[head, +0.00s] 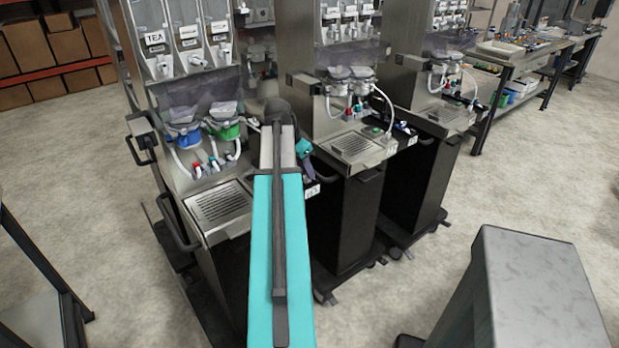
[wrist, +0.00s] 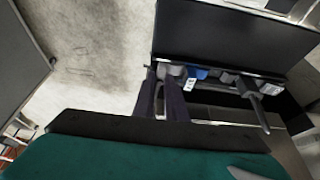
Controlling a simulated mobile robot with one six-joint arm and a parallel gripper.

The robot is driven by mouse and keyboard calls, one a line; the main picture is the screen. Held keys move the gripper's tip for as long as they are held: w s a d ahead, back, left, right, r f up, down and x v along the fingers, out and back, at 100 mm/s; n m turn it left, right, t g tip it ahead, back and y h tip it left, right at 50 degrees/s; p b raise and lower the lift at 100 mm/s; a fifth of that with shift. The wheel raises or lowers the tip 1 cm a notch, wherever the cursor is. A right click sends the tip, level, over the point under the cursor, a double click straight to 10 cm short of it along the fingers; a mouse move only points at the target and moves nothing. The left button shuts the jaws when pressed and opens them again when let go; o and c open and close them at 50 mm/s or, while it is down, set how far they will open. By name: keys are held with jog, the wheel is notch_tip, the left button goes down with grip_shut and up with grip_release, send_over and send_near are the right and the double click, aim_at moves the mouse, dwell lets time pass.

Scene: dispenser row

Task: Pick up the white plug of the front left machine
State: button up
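The front left machine (head: 185,130) stands at the left of the head view, with a TEA label, blue and green-lidded pumps and a drip grille. Small red, blue and pale plug ends hang on white tubes below the pumps. A pale one, likely the white plug (head: 213,166), shows among them, but it is too small to be sure. My arm crosses in front of the machine's right side, and my gripper's fingers are not clear in the head view. In the wrist view my gripper (wrist: 161,78) shows two dark fingers apart, with nothing seen held between them.
A second machine (head: 350,150) and a third (head: 430,110) stand to the right. The wrist view shows a black machine body (wrist: 235,40) and a dark handle (wrist: 255,100) close by. A grey block (head: 530,290) stands at lower right. Open floor lies between.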

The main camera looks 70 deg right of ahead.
grip_shut()
jog(key=shift+r, duration=0.1)
jog(key=shift+r+b, duration=0.6)
jog(key=shift+r, duration=1)
jog(key=s+a+b, duration=0.1)
jog(key=s+a, duration=0.1)
jog(key=s, duration=0.5)
jog(key=s+a+r+b, duration=0.1)
jog(key=s+a+b, duration=0.1)
jog(key=s, duration=0.6)
jog(key=shift+a+r, duration=0.3)
jog(key=shift+a, duration=0.2)
jog(key=shift+s+r+p, duration=0.1)
jog(key=shift+r+p, duration=0.75)
jog(key=shift+r, duration=0.2)
jog(key=shift+r+p, duration=1.1)
jog(key=shift+r, duration=0.35)
